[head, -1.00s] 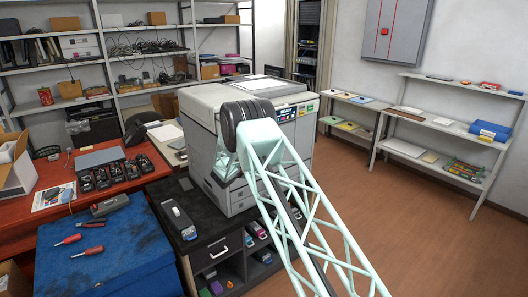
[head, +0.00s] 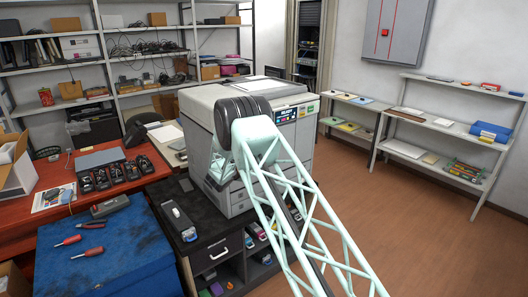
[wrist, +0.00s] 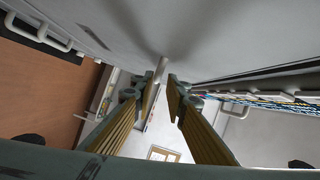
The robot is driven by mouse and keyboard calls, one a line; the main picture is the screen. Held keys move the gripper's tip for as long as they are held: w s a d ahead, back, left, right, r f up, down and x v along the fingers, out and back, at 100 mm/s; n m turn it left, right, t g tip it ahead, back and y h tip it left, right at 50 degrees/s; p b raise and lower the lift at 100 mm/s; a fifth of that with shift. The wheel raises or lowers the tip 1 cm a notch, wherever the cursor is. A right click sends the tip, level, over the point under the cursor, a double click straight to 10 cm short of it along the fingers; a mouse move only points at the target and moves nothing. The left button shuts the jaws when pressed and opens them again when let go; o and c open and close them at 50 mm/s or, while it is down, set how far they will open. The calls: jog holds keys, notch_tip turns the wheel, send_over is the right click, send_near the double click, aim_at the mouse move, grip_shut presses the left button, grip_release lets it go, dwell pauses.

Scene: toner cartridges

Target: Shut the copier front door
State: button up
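The grey copier (head: 205,105) stands on a dark cabinet in the middle of the head view. Its front is largely covered by my arm, so how far the front door stands open cannot be told there. My gripper is hidden behind the arm in the head view. In the wrist view my gripper (wrist: 164,85) shows two tan-padded fingers with a gap between them. A broad grey surface (wrist: 215,35), apparently part of the copier, fills the top of that view close to the fingers. A thin pale bar (wrist: 160,69) shows near the fingertips; contact is unclear.
A dark grey cartridge (head: 178,221) lies on the cabinet top left of the copier. A blue-covered table (head: 120,255) with screwdrivers and a red desk (head: 60,215) stand to the left. Shelving (head: 445,130) lines the right wall. The brown floor (head: 400,235) at right is clear.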

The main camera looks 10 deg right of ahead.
jog(key=v, duration=0.9)
jog(key=shift+a, duration=0.2)
jog(key=shift+r, duration=0.1)
jog(key=shift+s+r, duration=0.1)
